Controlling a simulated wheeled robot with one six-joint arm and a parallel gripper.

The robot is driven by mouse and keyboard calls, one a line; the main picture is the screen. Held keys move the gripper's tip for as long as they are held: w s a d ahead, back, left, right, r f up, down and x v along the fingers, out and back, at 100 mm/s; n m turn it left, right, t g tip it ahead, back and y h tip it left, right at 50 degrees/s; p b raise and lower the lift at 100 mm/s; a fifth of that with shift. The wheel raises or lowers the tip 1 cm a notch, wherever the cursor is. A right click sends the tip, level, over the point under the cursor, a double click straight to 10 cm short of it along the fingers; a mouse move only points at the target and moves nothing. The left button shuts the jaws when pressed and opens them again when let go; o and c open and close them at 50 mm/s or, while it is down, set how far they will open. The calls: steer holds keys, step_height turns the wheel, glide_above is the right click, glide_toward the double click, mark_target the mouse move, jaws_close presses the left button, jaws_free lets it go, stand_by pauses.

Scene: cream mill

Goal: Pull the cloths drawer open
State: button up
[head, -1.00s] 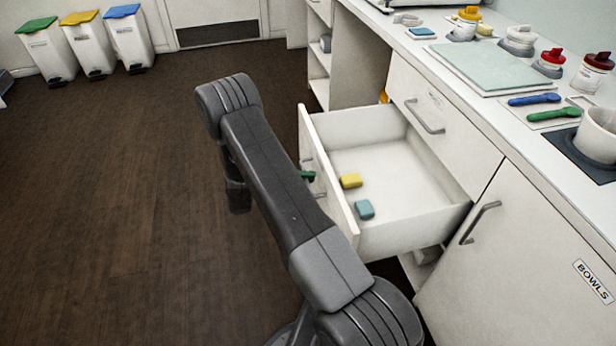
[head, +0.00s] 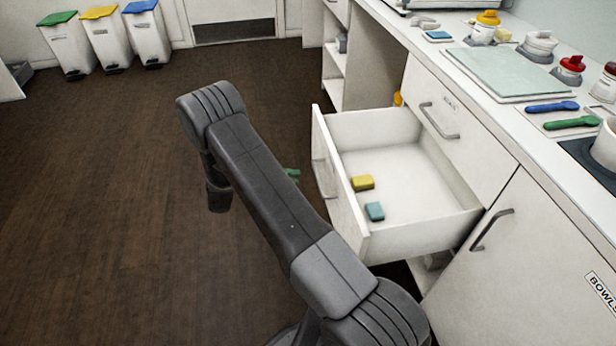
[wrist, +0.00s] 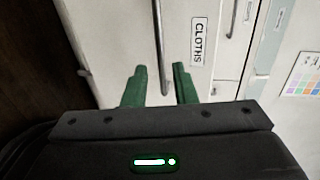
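The cloths drawer (head: 345,195) stands pulled well out of the counter in the head view, with a yellow block (head: 362,183) and a blue block (head: 375,211) inside. In the wrist view its pale front carries the CLOTHS label (wrist: 198,42) and a grey bar handle (wrist: 160,40). My gripper (wrist: 159,68) has two green fingers spread apart, one on each side of the handle in the picture, with nothing clamped. In the head view a bit of green finger (head: 292,174) shows left of the drawer front with floor between; my arm hides the rest.
A closed drawer (head: 440,112) is above the open one, and the BOWLS cupboard (head: 530,250) is to the right. The worktop (head: 490,75) holds jars, a mat and spoons. Three bins (head: 105,40) stand at the back left. The floor at left is clear.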

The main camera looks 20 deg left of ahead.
mark_target(318, 176)
steer(key=v, duration=0.5)
steer(key=x, duration=1.4)
steer(key=shift+b, duration=0.3)
steer(key=shift+w+d, duration=0.2)
steer(key=shift+d, duration=0.1)
steer(key=shift+s+a+r, duration=0.1)
